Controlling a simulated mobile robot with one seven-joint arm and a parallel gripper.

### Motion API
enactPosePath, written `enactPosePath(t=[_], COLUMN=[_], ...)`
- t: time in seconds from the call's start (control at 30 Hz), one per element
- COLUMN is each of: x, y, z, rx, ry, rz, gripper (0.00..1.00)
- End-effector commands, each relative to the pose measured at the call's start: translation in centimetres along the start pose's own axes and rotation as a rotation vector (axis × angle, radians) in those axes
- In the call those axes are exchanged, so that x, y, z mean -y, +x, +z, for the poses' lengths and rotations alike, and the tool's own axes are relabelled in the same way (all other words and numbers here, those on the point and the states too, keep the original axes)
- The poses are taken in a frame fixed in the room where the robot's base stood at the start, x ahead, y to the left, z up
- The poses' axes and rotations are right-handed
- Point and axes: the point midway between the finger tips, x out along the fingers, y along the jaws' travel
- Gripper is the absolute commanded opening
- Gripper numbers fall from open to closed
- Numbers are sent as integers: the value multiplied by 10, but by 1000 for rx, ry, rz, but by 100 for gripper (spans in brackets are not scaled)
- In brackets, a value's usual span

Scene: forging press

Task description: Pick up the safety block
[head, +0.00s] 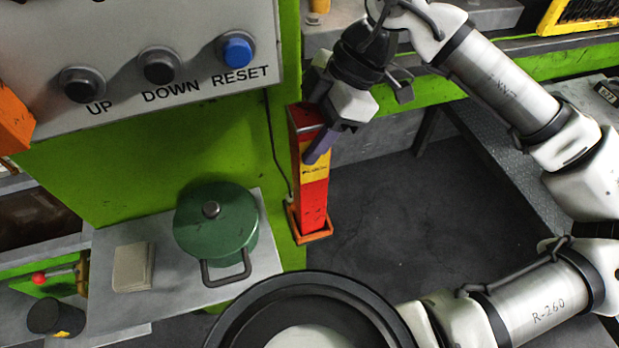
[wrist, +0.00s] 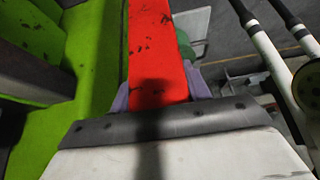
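The safety block (head: 314,190) is a tall red post with a yellow label. It stands upright, slightly tilted in the head view, with its foot in an orange holder (head: 296,229) beside the green press frame. My gripper (head: 318,145) is at the block's upper part, with a purple finger across its label side. In the wrist view the red block (wrist: 158,60) runs up between my two purple fingers, one at each side. The fingers lie close against its edges. I cannot tell whether they press on it. The far finger is hidden in the head view.
A control panel (head: 150,35) with UP, DOWN and RESET buttons is at the upper left. A green lidded pot (head: 215,225) and a beige block (head: 133,267) rest on a grey shelf (head: 180,292) left of the holder. Dark floor (head: 400,220) is clear to its right.

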Motion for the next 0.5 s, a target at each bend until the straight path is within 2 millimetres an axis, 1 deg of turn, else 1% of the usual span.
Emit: enactPosePath(t=[0.03, 0.2, 0.3, 0.5], x=[0, 0, 0, 0], y=[0, 0, 0, -2], z=[0, 0, 0, -1], rx=[0, 0, 0, -1], ry=[0, 0, 0, 0], rz=[0, 0, 0, 2], gripper=[33, 11, 0, 0])
